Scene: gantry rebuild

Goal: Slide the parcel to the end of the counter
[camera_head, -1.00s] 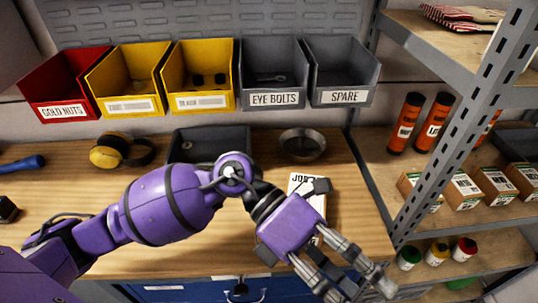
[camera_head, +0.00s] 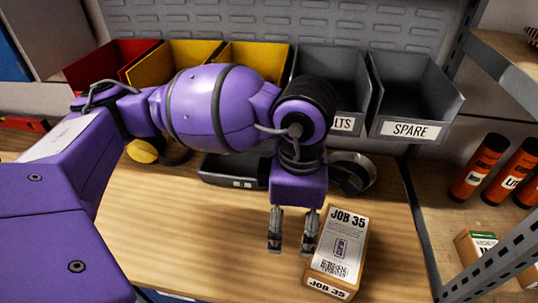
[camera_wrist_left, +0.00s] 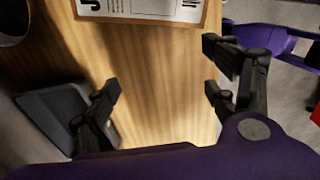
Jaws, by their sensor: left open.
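The parcel, a small brown box with a white JOB 35 label (camera_head: 342,240), lies on the wooden counter (camera_head: 190,245) near its right end. My left gripper (camera_head: 291,246) is open and empty, pointing down just left of the parcel. Its right finger is close beside the parcel's left side; I cannot tell from the head view if they touch. In the left wrist view the parcel (camera_wrist_left: 150,9) shows partly at the top edge, beyond the spread fingers (camera_wrist_left: 160,82), with bare wood between.
A metal bowl (camera_head: 358,172) and a dark tray (camera_head: 235,172) stand behind the gripper. A row of bins, including SPARE (camera_head: 410,130), lines the back. A shelf with orange tubes (camera_head: 480,168) stands beyond the counter's right end. Bare wood lies left of the gripper.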

